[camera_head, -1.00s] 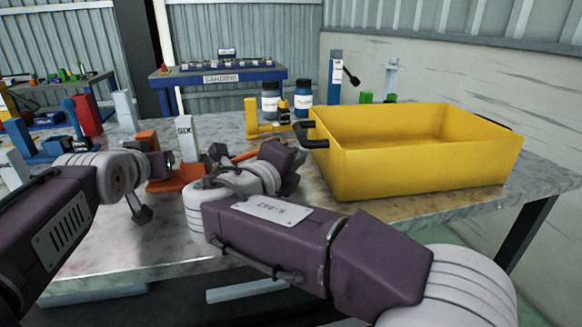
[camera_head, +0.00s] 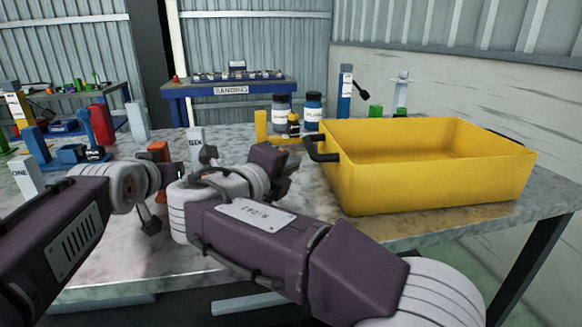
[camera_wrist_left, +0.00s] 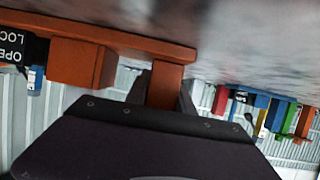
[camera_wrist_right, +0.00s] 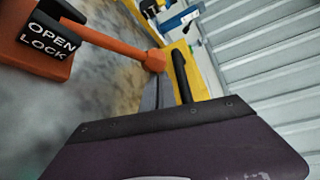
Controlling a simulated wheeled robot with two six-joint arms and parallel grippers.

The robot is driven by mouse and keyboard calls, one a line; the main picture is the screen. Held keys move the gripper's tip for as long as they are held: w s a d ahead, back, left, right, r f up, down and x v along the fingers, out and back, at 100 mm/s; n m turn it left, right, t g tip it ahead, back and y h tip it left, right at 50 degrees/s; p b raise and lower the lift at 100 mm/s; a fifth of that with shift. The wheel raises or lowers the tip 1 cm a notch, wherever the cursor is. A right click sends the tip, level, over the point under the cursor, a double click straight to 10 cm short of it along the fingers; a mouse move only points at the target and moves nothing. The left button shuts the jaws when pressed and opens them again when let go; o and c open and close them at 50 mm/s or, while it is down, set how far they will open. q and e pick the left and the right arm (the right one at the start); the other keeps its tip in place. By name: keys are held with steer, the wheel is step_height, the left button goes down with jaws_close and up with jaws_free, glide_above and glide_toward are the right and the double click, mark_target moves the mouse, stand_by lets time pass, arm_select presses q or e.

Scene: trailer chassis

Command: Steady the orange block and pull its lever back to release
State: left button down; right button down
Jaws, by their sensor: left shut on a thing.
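The orange block stands on the table, mostly behind my arms in the head view (camera_head: 158,152). In the left wrist view its orange upright (camera_wrist_left: 165,85) is between the fingers of my left gripper (camera_wrist_left: 162,82), which is shut on it. In the right wrist view the block (camera_wrist_right: 35,40) carries an OPEN/LOCK label. Its orange lever (camera_wrist_right: 115,48) reaches out towards my right gripper (camera_wrist_right: 156,80). The right fingers look close together, with their tips by the lever's end. I cannot tell whether they touch it. In the head view my arms hide the lever.
A yellow bin (camera_head: 430,185) with black handles stands close to the right of my right gripper. A white SIX post (camera_head: 196,145), a yellow block (camera_head: 262,128) and two bottles (camera_head: 312,110) stand behind. Blue and red items are at left. The front table strip is fairly clear.

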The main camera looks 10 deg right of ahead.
steer(key=shift+a+r, duration=0.35)
steer(key=shift+r, duration=0.3)
steer(key=shift+a+r, duration=0.25)
steer(key=shift+r, duration=0.25)
arm_select(q)
steer(key=shift+d, duration=0.1)
arm_select(e)
steer(key=shift+w+a+r, duration=0.1)
steer(key=shift+a+r, duration=0.6)
steer(key=shift+r, duration=0.2)
steer(key=s+d, duration=0.2)
steer(key=d, duration=0.2)
steer(key=f+v, duration=0.1)
steer(key=v, duration=0.8)
steer(key=shift+s+a+f, duration=0.15)
steer(key=shift+a+f, duration=0.25)
steer(key=shift+a, duration=0.15)
stand_by(1.1)
